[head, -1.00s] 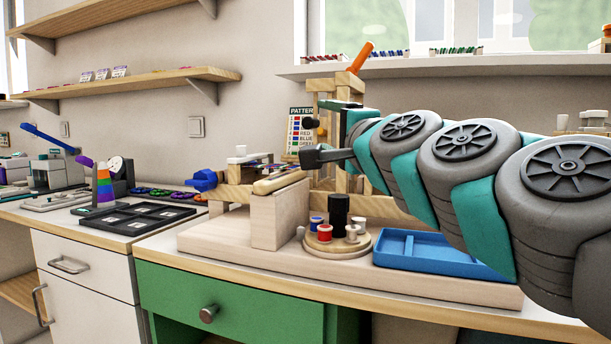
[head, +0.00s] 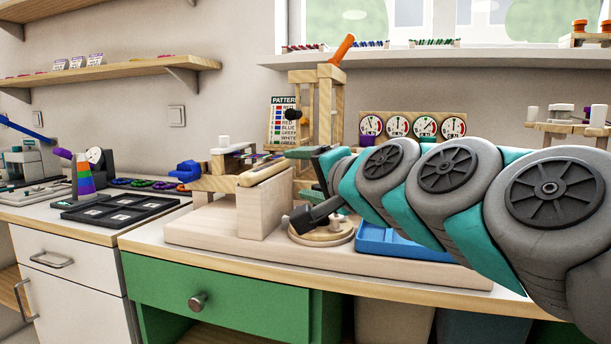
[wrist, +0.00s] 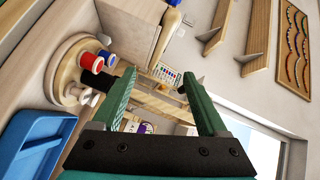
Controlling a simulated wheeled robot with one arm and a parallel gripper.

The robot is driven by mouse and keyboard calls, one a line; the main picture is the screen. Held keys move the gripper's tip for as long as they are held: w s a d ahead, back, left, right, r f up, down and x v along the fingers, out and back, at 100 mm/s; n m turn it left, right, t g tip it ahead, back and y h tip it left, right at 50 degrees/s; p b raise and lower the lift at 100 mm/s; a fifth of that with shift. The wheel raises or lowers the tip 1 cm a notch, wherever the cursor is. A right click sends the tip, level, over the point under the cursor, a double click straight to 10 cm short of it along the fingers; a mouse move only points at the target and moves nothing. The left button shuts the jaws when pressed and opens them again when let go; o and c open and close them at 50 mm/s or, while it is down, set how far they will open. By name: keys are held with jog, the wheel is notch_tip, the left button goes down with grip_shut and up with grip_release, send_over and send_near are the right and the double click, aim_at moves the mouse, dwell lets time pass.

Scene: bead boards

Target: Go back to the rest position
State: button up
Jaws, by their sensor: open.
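My gripper (head: 308,155) is in the middle of the head view, at the end of my grey and teal arm, which reaches in from the right. It is above the workbench, in front of the wooden frame. In the wrist view my gripper (wrist: 160,77) shows two green fingers spread wide with nothing held between them. A round wooden stand (wrist: 62,75) with red and blue spools lies to the left of the fingers there. In the head view my wrist hides most of that stand (head: 322,238).
A blue tray (head: 375,240) lies under my forearm. A tall wooden frame (head: 327,105) and a pattern card (head: 283,118) stand behind my gripper. A wooden block (head: 263,208) stands left of it. Several dials (head: 424,125) stand behind my arm. A black tray (head: 112,208) lies at left.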

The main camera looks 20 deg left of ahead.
jog(key=s+d+f+n+g+h, duration=0.1)
jog(key=d+f, duration=0.1)
jog(key=f, duration=0.3)
jog(key=d+f+n+g+h, duration=0.1)
jog(key=d+f, duration=0.2)
jog(key=f, duration=0.2)
jog(key=s+d+f+h+p, duration=0.1)
jog(key=d+f+h, duration=0.1)
jog(key=f, duration=0.3)
jog(key=shift+s+d+f+n+g, duration=0.15)
jog(key=shift+s+d+n+g, duration=0.25)
jog(key=shift+d, duration=0.25)
jog(key=s+d+f+n+g+h, duration=0.1)
jog(key=s+d+f+g+h, duration=0.3)
jog(key=d+f, duration=0.7)
jog(key=s+d+f+g+h, duration=0.2)
jog(key=s+d+f, duration=0.4)
jog(key=s+d, duration=0.2)
jog(key=s+d+f+g+h+p, duration=0.1)
jog(key=s+d+f+g+h, duration=0.2)
jog(key=s+d+f, duration=0.3)
jog(key=s+d, duration=0.3)
jog(key=s, duration=0.3)
jog(key=shift+s+d+f, duration=0.2)
jog(key=shift+s+d, duration=0.05)
jog(key=shift+s, duration=0.15)
